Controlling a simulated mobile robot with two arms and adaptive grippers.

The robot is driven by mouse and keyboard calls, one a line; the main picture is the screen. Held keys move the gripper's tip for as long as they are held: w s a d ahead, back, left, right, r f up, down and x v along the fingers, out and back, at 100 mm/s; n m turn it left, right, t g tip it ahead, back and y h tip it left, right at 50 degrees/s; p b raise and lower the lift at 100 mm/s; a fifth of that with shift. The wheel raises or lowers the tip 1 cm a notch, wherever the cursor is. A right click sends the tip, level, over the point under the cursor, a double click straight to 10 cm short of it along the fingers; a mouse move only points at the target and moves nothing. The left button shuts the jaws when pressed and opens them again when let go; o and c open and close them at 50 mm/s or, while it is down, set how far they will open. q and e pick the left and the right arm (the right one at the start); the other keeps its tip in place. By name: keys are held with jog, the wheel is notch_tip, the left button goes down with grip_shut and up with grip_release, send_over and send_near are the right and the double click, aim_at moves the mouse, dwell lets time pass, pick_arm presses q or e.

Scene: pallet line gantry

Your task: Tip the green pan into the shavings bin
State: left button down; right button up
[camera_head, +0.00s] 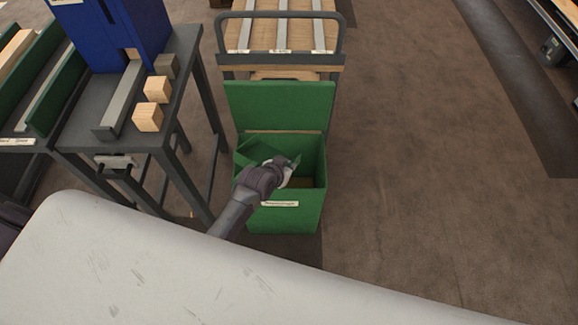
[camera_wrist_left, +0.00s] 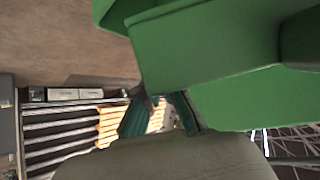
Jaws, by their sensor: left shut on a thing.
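The shavings bin (camera_head: 287,218) is a green box with a pale label on its front and its green lid (camera_head: 280,106) standing open at the back. My left gripper (camera_head: 288,170) is over the bin's opening, shut on the green pan (camera_head: 258,151). The pan looks tilted within the opening, and the gripper hides part of it. The pan's contents cannot be made out. In the left wrist view, large green surfaces fill the upper right; I cannot tell there which belong to the pan and which to the bin. My right gripper is not in view.
A dark workbench (camera_head: 85,135) stands left of the bin, with several wooden blocks (camera_head: 148,117) and a blue machine (camera_head: 115,35). A cart (camera_head: 275,62) with a dark handle stands behind the bin. The brown floor (camera_head: 430,140) to the right is clear.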

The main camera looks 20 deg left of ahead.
pick_arm(q)
jog(key=shift+s+a+f+t+b, duration=0.25)
jog(key=shift+s+t+b, duration=0.4)
jog(key=shift+b, duration=1)
jog(key=shift+s+f+t+h+b, duration=0.3)
jog(key=shift+t+b, duration=0.45)
jog(key=shift+b, duration=0.45)
jog(key=shift+s+f+t+h+b, duration=0.2)
jog(key=shift+f+t+b, duration=0.2)
jog(key=shift+t+b, duration=0.55)
jog(key=shift+g, duration=0.35)
jog(key=shift+r+p, duration=3.05)
jog(key=shift+p, duration=0.2)
